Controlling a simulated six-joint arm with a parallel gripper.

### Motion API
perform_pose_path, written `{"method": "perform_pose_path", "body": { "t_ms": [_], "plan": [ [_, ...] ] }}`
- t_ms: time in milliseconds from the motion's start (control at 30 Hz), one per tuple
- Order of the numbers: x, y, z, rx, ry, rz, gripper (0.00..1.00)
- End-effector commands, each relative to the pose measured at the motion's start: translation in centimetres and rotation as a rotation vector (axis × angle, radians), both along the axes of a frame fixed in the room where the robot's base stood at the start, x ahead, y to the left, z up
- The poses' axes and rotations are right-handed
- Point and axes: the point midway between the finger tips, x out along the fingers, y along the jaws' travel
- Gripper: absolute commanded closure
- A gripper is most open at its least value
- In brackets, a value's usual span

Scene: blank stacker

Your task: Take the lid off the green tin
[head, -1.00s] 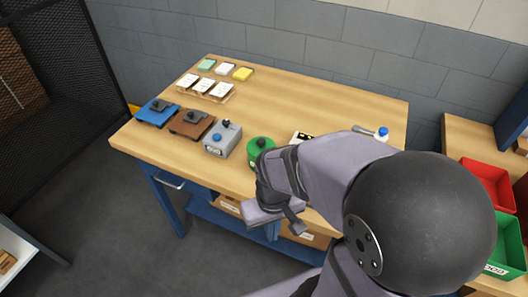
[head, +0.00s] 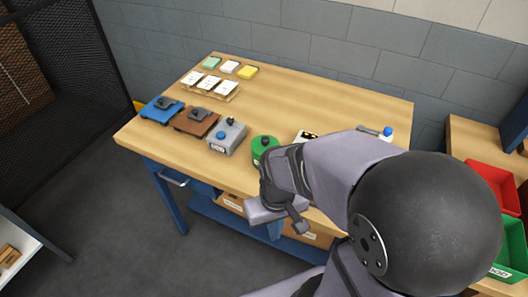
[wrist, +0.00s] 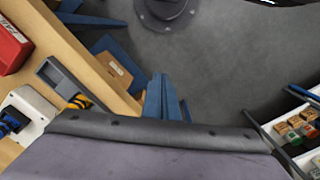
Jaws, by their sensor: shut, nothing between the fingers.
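The green tin (head: 259,154) stands near the front edge of the wooden bench in the head view. A green lid with a black knob (head: 266,141) shows on its top. My arm's wrist covers the tin's lower front. My gripper's blue fingers (wrist: 161,77) show in the wrist view, pressed together with nothing between them. They point down over the floor beside the bench, away from the tin. In the head view the fingertips cannot be made out. The tin is not recognisable in the wrist view.
A grey box with a black knob (head: 226,138) stands left of the tin, with brown (head: 195,122) and blue (head: 161,109) bases beyond it. A yellow-black marked item (head: 306,136) is close on the right. The bench middle is clear. Red (head: 492,186) and green bins stand at right.

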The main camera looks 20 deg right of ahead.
Motion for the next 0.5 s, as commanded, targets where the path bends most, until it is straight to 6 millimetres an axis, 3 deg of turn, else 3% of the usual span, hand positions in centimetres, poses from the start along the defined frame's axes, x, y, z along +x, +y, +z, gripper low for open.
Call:
{"method": "perform_pose_path", "body": {
  "t_ms": [33, 200, 500],
  "plan": [
    [0.0, 0.0, 0.0, 0.0, 0.0, 0.0, 0.95],
    [0.0, 0.0, 0.0, 0.0, 0.0, 0.0, 0.58],
    [0.0, 0.01, 0.12, 0.0, 0.0, 0.0, 0.58]
  ]
}}
